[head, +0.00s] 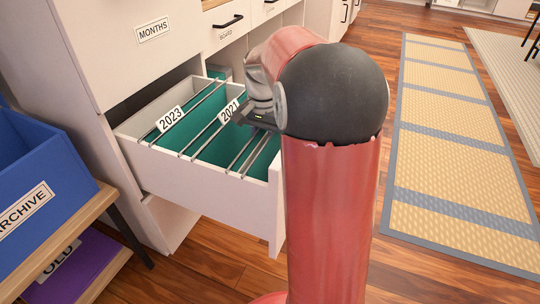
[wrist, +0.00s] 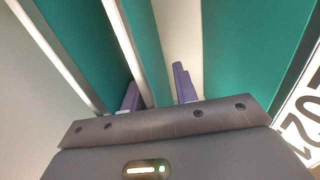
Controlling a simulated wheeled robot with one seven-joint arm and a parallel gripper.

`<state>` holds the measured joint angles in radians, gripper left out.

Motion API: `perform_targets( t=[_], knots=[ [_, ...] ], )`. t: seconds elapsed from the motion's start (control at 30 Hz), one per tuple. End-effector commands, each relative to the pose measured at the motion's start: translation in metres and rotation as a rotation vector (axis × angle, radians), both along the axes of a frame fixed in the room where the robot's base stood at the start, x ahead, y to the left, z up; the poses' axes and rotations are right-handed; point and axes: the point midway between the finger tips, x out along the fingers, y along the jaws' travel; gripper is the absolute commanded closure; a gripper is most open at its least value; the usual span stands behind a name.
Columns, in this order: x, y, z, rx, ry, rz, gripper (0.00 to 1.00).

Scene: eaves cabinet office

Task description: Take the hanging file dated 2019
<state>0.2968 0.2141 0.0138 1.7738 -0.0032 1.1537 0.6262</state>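An open white drawer (head: 190,181) holds green hanging files on metal rails. The 2023 file (head: 171,117) is on the left and the 2021 file (head: 229,110) is in the middle. A third file (head: 262,158) hangs at the right end; its date tag is hidden behind my arm, so I cannot read 2019. My gripper (wrist: 157,91) is down at this right part of the drawer. In the wrist view its purple fingers stand apart, with a rail and green file (wrist: 146,45) between them and a gap by the right finger.
A blue archive box (head: 40,185) stands on a wooden shelf at left, above a purple box marked OLD (head: 75,268). The MONTHS drawer (head: 150,40) is above the open one. A striped mat (head: 450,140) lies on open floor to the right.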

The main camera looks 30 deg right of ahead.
Motion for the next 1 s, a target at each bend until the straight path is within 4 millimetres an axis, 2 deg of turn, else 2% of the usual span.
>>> perform_targets(
  t=[0.1,0.3,0.77,1.0],
  knots=[
    [0.000,0.000,0.001,0.000,0.000,0.000,0.74],
    [0.000,0.000,0.001,0.000,0.000,0.000,1.00],
    [0.000,0.000,0.003,0.000,-0.001,0.000,1.00],
    [0.000,0.000,0.026,-0.001,-0.003,0.000,1.00]
  ],
)
